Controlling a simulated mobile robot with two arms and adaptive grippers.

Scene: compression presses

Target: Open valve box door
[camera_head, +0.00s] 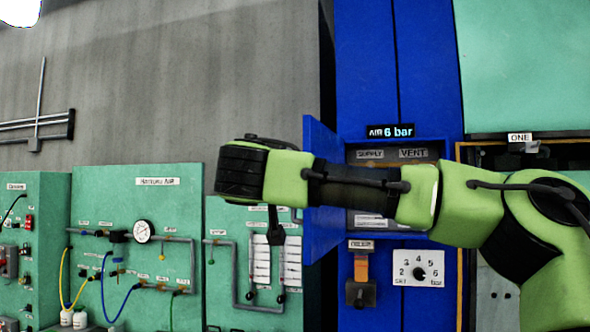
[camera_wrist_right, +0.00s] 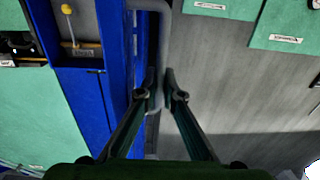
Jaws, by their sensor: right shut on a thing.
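The blue valve box door (camera_head: 320,186) stands swung outward on the left side of the valve box (camera_head: 445,145). Part of the inside shows in the head view, with the SUPPLY and VENT labels; my right arm covers much of the rest. In the right wrist view, my right gripper (camera_wrist_right: 162,82) has its fingers on either side of a grey bar handle (camera_wrist_right: 163,35) beside the blue door (camera_wrist_right: 115,45). It is shut on this handle. In the head view its fingers are mostly hidden by my arm. My left gripper is not in view.
Below the box are an orange-and-black lockable switch (camera_head: 361,280) and a white dial plate (camera_head: 418,268). Green panels with a gauge (camera_head: 143,231), pipes and hoses stand at the left.

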